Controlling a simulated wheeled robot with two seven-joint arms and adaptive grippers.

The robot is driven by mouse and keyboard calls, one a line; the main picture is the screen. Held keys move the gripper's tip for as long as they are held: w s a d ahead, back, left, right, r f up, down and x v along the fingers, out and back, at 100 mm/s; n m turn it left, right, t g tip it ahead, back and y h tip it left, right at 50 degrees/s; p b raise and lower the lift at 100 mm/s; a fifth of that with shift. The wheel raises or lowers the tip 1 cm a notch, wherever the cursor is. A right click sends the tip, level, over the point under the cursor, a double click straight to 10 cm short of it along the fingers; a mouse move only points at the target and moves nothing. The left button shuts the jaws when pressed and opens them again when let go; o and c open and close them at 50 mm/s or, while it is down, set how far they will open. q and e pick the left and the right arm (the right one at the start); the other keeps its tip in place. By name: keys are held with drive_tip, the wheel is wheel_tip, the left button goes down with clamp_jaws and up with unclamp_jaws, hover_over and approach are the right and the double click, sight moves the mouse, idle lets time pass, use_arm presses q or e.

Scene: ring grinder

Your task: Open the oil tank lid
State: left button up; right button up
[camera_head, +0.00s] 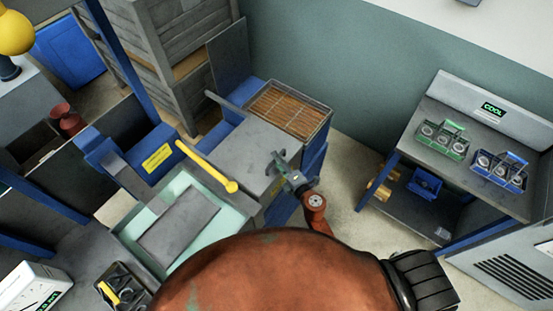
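The machine stands left of centre. Its mint-green tray (237,222) holds a flat dark grey panel (178,225). A yellow rod with a round knob (232,187) slants across the machine between the tray and a grey flat top (240,150). I cannot tell for sure which part is the oil tank lid. My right gripper (276,163), on a red-orange wrist, is over the right edge of the grey top. Its small fingers look apart, with nothing seen between them. I cannot tell whether it touches the surface. My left gripper is not in view.
A wire-framed brown grate (288,110) lies behind the grey top. A blue-legged bench on the right holds a green rack (442,140) and a blue rack (499,171). Wooden crates (180,40) stand at the back. Bare floor (345,180) lies between machine and bench.

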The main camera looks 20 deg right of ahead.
drive_tip(key=shift+w+a+f, duration=0.1)
drive_tip(key=shift+w+a, duration=0.05)
drive_tip(key=shift+w, duration=0.35)
clamp_jaws()
idle(0.4)
